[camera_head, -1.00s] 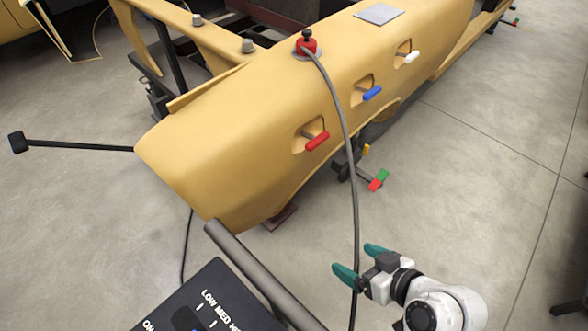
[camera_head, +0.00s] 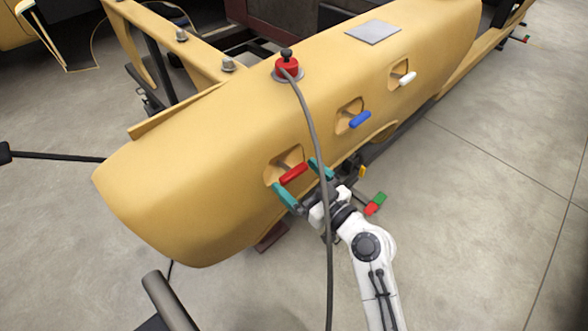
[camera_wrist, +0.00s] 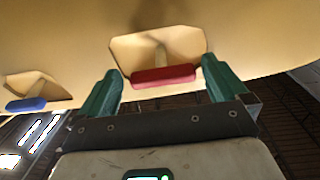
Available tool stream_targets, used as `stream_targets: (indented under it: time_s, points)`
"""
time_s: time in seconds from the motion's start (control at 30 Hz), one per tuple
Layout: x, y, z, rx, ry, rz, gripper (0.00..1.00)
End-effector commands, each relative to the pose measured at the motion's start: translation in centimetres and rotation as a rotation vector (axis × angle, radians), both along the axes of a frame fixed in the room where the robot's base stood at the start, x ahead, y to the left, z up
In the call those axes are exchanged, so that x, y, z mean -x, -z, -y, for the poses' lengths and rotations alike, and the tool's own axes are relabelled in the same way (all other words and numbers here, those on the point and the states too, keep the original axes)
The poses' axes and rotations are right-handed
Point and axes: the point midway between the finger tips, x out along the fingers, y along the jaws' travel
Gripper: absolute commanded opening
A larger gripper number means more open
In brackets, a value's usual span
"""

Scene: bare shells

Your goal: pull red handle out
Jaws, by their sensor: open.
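The red handle (camera_head: 294,174) is a short bar on a stem in a recess of the yellow shell (camera_head: 215,160). In the wrist view the red handle (camera_wrist: 163,76) lies between my two teal fingers, near their tips. My gripper (camera_head: 304,180) is open, with one finger off each end of the handle. In the wrist view my gripper (camera_wrist: 160,88) shows a gap between each finger and the handle. The handle's stem (camera_wrist: 160,55) runs back into the recess.
A blue handle (camera_head: 360,120) and a white handle (camera_head: 407,79) sit in recesses farther along the shell. A grey cable hangs from a red knob (camera_head: 287,68) and passes in front of my wrist. A red and green part (camera_head: 376,204) sticks out below the shell.

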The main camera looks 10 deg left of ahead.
Motion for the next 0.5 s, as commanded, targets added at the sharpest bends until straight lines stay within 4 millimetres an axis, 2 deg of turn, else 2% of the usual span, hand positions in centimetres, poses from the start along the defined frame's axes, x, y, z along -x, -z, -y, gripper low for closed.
stream_targets:
  time_s: [0.2,0.5]
  points:
    - [-1.3,0.0,-1.5,0.0,0.0,0.0,1.0]
    - [-1.4,0.1,-1.6,-0.001,0.0,-0.001,1.0]
